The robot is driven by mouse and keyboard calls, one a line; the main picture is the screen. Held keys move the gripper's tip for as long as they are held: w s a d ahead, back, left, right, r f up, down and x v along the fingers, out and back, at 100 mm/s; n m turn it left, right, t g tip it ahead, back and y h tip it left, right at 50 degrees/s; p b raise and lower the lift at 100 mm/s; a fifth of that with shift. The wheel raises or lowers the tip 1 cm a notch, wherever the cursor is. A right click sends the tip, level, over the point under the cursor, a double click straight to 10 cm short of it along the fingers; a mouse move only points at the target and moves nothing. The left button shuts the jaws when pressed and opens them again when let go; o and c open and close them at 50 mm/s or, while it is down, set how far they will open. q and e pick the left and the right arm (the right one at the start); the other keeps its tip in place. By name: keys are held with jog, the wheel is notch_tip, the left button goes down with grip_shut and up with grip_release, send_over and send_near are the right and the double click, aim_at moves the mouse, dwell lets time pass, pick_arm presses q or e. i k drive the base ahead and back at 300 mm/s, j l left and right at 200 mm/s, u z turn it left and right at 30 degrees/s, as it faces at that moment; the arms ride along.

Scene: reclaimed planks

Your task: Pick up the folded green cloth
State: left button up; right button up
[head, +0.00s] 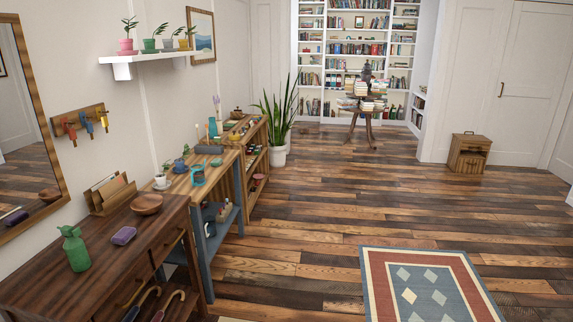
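I cannot make out a folded green cloth for certain. A flat dark grey-green item (208,149) lies toward the far end of the wooden-topped table (181,188) with blue-grey legs; it is too small to tell whether it is cloth. A teal object (197,175) stands nearer on the same table. Neither of my grippers is in view.
A dark wooden console (110,268) at the front left bears a green bottle (75,248), a purple item (123,236) and a wooden bowl (147,203). A low shelf (253,160) stands beyond. A patterned rug (425,287) lies right. The middle plank floor is clear.

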aim_at(217, 162)
jog(key=i+l+z, duration=0.1)
jog(key=i, duration=0.95)
jog(key=i+l+z, duration=0.1)
jog(key=i, duration=0.95)
jog(key=l, duration=0.1)
